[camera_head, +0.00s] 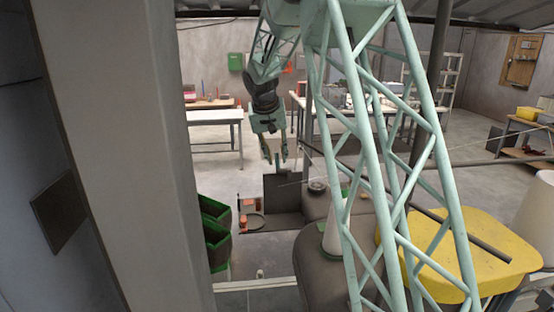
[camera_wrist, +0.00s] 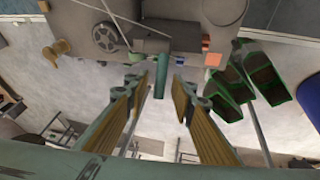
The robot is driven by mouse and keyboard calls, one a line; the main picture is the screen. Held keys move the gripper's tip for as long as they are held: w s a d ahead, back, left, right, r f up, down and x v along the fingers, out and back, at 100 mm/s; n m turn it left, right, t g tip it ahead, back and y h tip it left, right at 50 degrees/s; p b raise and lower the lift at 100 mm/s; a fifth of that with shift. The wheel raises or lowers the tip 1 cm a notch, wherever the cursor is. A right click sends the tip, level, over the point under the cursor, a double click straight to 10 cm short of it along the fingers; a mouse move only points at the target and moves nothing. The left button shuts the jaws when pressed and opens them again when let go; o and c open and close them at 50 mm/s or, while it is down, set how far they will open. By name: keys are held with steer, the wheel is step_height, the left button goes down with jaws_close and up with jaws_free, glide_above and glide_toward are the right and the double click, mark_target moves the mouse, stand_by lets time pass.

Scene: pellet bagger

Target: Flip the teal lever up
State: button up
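The teal lever (camera_wrist: 160,78) shows in the wrist view as a short bar sticking out from a dark box (camera_wrist: 155,45). It appears in the gap between the fingertips of my gripper (camera_wrist: 157,84), apart from both fingers. In the head view my gripper (camera_head: 274,153) hangs fingers down above a dark upright panel (camera_head: 287,190). The gripper is open and nothing is held. I cannot make out the lever in the head view. How far the fingertips are from the lever in depth is hard to tell.
Green-rimmed bins (camera_head: 215,228) stand left of a low shelf with an orange block (camera_head: 246,204). Dark rounded machine bodies (camera_head: 330,265) and a yellow cover (camera_head: 480,255) lie to the right. A white table (camera_head: 215,118) stands behind, with open floor before it.

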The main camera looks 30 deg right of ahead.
steer(key=shift+x, duration=0.75)
jaws_close()
